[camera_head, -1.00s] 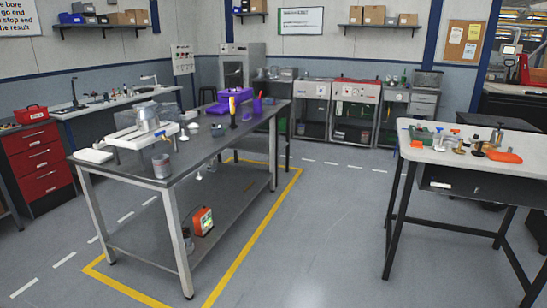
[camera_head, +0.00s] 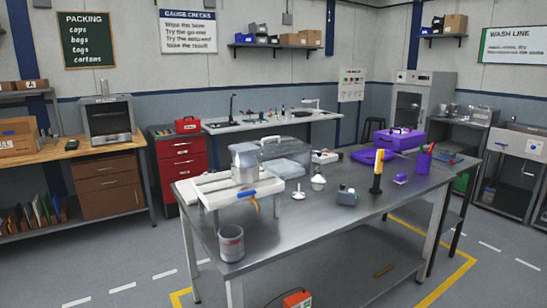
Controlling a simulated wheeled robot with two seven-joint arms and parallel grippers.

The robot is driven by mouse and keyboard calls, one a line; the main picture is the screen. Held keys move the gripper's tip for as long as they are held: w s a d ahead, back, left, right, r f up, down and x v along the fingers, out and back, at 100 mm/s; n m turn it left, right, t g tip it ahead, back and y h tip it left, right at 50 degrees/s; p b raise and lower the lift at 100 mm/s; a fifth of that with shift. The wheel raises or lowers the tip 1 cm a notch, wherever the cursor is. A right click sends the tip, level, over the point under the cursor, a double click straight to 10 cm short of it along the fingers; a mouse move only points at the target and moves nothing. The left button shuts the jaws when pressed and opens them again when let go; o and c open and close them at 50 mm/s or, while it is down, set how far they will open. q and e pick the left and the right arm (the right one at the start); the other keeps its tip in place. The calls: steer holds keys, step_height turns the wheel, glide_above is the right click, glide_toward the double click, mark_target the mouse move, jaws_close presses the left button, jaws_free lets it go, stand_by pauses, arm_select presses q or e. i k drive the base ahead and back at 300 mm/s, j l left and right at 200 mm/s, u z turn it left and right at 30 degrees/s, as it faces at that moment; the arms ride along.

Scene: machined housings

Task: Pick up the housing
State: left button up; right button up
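A steel table (camera_head: 290,228) stands in front of me. On its left part is a white fixture (camera_head: 215,188) with a blue-handled part at its front. A grey metal cylindrical piece (camera_head: 244,163), which looks like a housing, stands upright on the fixture. A small grey block-like part (camera_head: 347,196) with a dark greenish top sits further right on the table. I cannot tell for sure which of these is the housing of the task. Neither of my grippers is in view.
A grey can (camera_head: 231,244) stands at the table's front left corner. A clear box (camera_head: 286,155) is behind the fixture. A yellow-handled tool (camera_head: 378,172), a purple case (camera_head: 399,140) and a purple cup (camera_head: 423,163) stand right. An orange item (camera_head: 298,299) is on the lower shelf.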

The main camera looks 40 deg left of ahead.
mark_target(245, 168)
steer(key=i+l+u, duration=0.1)
steer(key=i+u, duration=0.35)
steer(key=i+l+u, duration=0.2)
steer(key=i+u, duration=0.2)
steer(key=i+l+u, duration=0.45)
steer(key=k+j, duration=0.1)
